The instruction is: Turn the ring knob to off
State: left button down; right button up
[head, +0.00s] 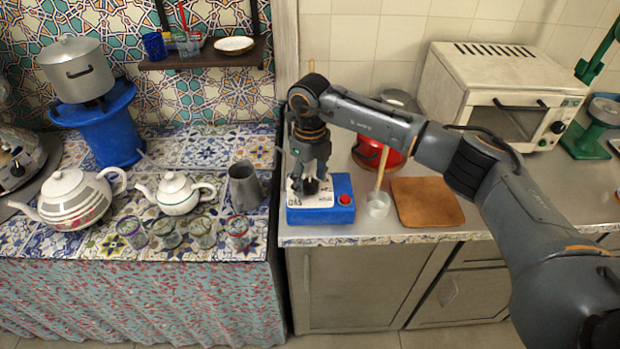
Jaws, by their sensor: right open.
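A blue box (322,214) with a white top panel (318,200) stands near the front edge of the grey counter. The panel carries dark lettering that seems to read "GAS". A dark round knob (310,187) shows on the panel, partly hidden by my gripper, so its setting cannot be read. A red button (344,199) sits on the box's right side. My right gripper (309,178) points down over the panel, open, with its fingers around or just above the knob; I cannot tell whether they touch it. My left gripper is out of view.
A glass (378,206) with a wooden stick, a brown board (426,201) and a red pot (372,157) stand right of the box. A white toaster oven (500,95) is behind. A grey pitcher (245,187), teapots and several glasses fill the left counter.

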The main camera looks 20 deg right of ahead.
aim_at(310, 183)
notch_tip(310, 183, up, 12)
dwell(0.6)
